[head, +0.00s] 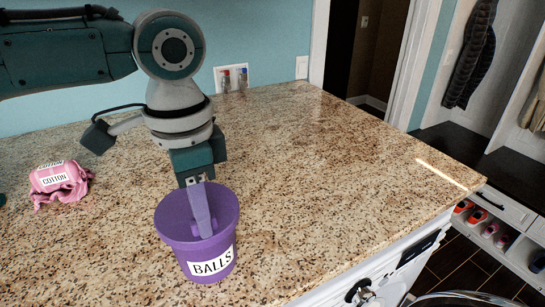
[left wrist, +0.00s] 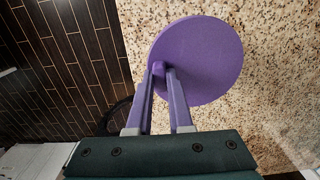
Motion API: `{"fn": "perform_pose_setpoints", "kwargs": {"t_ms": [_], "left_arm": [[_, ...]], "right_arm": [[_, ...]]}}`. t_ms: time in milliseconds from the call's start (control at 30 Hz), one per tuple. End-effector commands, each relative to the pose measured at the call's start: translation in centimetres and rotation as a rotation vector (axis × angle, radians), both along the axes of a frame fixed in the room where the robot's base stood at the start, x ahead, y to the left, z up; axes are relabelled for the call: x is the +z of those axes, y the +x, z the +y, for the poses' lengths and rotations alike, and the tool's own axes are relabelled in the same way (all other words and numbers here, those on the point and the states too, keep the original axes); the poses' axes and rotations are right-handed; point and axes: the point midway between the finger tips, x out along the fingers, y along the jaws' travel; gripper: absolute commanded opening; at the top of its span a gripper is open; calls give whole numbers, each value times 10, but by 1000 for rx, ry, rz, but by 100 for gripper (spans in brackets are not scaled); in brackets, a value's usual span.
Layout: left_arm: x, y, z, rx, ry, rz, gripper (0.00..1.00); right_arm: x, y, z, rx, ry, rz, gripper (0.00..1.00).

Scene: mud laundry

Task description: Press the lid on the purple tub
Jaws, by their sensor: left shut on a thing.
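The purple tub (head: 208,262), with a white BALLS label on its side, stands upright on the granite counter near its front edge. My left gripper (head: 205,232) points down over the tub's top. In the left wrist view, its fingers (left wrist: 162,75) are shut on the small knob of a round purple lid (left wrist: 205,60). The disc hides the tub there. In the head view, lid and tub are the same purple, so I cannot tell whether the lid is seated on the rim. My right gripper is not in view.
A pink cloth bundle labelled COTTON (head: 60,183) lies on the counter (head: 320,170) to the left. The counter right of the tub is clear. Valves (head: 232,80) sit on the back wall. A white appliance (head: 395,270) stands below the front edge.

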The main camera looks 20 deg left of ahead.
Motion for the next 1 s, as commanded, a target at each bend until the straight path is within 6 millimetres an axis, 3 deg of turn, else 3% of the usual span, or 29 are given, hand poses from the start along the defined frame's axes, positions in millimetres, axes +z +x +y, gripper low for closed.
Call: {"fn": "perform_pose_setpoints", "kwargs": {"t_ms": [1000], "left_arm": [[-6, 0, 0, 0, -1, -1, 0]], "right_arm": [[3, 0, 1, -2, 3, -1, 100]]}}
